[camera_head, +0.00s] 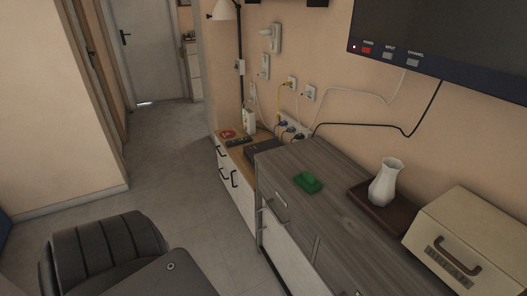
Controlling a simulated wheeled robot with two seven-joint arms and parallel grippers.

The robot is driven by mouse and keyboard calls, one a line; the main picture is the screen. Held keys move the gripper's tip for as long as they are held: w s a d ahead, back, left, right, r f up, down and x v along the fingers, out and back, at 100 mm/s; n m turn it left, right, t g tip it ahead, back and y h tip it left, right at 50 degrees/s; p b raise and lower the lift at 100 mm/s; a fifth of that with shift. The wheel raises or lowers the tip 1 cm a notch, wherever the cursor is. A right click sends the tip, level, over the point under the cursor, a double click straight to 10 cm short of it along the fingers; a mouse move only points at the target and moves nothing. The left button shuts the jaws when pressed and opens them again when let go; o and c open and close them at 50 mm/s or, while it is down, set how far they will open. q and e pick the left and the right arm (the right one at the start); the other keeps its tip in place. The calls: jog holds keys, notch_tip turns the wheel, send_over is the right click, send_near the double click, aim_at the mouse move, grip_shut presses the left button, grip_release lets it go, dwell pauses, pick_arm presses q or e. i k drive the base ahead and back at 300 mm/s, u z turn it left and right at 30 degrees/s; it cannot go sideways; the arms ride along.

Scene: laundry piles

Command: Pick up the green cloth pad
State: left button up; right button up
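The green cloth pad (308,182) is small and lies on the grey wood top of a dresser (338,220), close to the top's left edge. It looks slightly uneven, with a darker green patch on its upper side. Nothing touches or covers it. Neither of my grippers shows in the head view, so I cannot see their state or their distance from the pad.
Right of the pad, a white vase (385,184) stands on a dark brown tray (354,193). A beige case (465,236) sits nearer. Behind are a lower cabinet (226,160), sockets and cables. A screen (450,45) hangs above. Open floor (165,185) lies left.

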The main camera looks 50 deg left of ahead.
aim_at(305, 180)
jog(key=u, duration=0.4)
jog(key=k, duration=0.4)
jog(key=u, duration=0.6)
jog(key=i, duration=0.45)
